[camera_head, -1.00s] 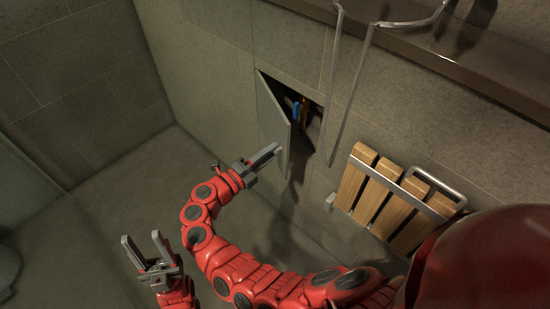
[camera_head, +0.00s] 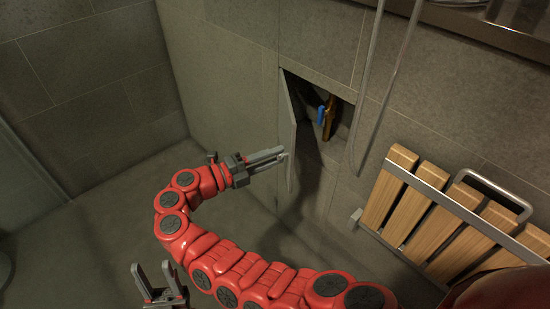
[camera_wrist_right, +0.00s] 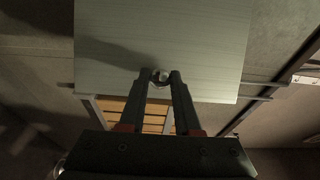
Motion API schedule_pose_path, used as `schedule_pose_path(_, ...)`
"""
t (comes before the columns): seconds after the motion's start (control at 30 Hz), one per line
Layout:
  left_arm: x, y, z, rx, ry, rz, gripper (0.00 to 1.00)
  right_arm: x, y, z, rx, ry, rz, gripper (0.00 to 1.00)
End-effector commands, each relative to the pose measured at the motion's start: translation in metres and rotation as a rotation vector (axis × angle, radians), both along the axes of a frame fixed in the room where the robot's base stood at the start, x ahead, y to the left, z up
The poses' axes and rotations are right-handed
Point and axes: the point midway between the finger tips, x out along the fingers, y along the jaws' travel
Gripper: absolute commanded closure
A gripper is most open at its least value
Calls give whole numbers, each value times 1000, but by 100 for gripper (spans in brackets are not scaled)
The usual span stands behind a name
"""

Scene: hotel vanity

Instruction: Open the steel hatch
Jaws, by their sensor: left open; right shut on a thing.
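The steel hatch (camera_head: 288,131) is a flat grey door in the tiled wall. It is hinged on its left and stands well ajar, seen nearly edge-on in the head view. Its brushed face fills the upper middle of the right wrist view (camera_wrist_right: 160,35). My right gripper (camera_head: 283,155) is shut on the small round knob (camera_wrist_right: 160,77) near the hatch's edge. My left gripper (camera_head: 153,280) is open and empty, low at the left, apart from the hatch. Inside the opening are a blue item (camera_head: 321,116) and an orange-brown item (camera_head: 329,118), partly shadowed.
A wooden slatted seat (camera_head: 408,213) with a metal rail is on the wall right of the hatch. A metal hose (camera_head: 366,90) hangs between them. A dark shelf (camera_head: 470,27) runs above. The floor (camera_head: 110,245) at left is clear.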

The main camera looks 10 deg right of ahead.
Motion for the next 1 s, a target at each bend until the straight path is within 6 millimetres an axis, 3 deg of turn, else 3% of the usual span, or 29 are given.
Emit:
schedule_pose_path(0.27,0,0,1,0,0,0,50,0,0,4,-3,-6,-2,100)
schedule_pose_path(0.3,0,0,1,0,0,0,50,0,0,4,-3,-6,-2,63)
schedule_pose_path(0.43,0,0,1,0,0,0,50,0,0,3,-3,-5,-1,40)
schedule_pose_path(1.0,0,0,5,0,0,0,50,-1,-1,2,0,1,4,39)
